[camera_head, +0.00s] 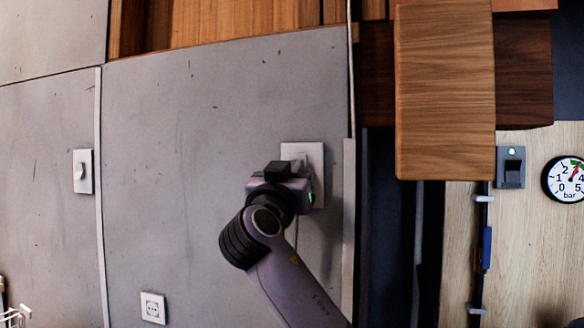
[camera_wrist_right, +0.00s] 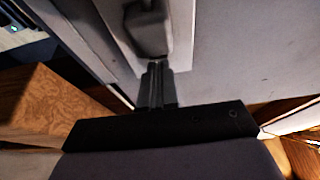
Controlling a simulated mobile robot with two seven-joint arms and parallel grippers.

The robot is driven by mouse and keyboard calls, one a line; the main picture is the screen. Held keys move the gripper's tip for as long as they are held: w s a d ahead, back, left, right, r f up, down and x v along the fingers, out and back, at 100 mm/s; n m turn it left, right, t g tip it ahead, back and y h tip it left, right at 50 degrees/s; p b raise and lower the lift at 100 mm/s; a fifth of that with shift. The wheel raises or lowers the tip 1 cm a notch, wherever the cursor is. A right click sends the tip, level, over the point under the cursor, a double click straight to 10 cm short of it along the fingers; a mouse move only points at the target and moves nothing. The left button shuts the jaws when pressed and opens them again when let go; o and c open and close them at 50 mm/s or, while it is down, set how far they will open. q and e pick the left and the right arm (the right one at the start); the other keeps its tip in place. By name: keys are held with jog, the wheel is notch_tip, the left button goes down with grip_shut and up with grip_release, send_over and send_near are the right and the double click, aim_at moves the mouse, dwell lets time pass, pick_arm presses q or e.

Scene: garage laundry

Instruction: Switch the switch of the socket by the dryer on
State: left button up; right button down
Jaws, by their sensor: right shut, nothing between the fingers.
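A pale switch plate (camera_head: 316,158) is on the grey wall in the head view, partly covered by my right gripper (camera_head: 284,182). In the right wrist view the plate (camera_wrist_right: 182,45) carries a raised grey switch piece (camera_wrist_right: 148,30). My right gripper's fingers (camera_wrist_right: 156,72) are shut and empty, with their tips at the lower end of that piece. I cannot tell whether they touch it. The contact spot is hidden in the head view. No dryer can be made out. My left gripper is not in view.
Another white wall switch (camera_head: 82,171) is at the left, and a white socket (camera_head: 153,307) is low on the wall. A wooden cabinet (camera_head: 445,90) juts out at the upper right. Beyond it are a grey switch with a green light (camera_head: 511,167) and a pressure gauge (camera_head: 566,180).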

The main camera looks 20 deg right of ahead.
pick_arm(q)
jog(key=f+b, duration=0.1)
jog(key=b, duration=0.1)
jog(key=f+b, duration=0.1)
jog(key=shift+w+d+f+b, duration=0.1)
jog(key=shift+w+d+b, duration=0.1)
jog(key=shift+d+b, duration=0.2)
pick_arm(e)
jog(key=f+v, duration=0.1)
jog(key=v, duration=0.5)
jog(key=shift+f+t, duration=0.3)
jog(key=shift+s, duration=0.1)
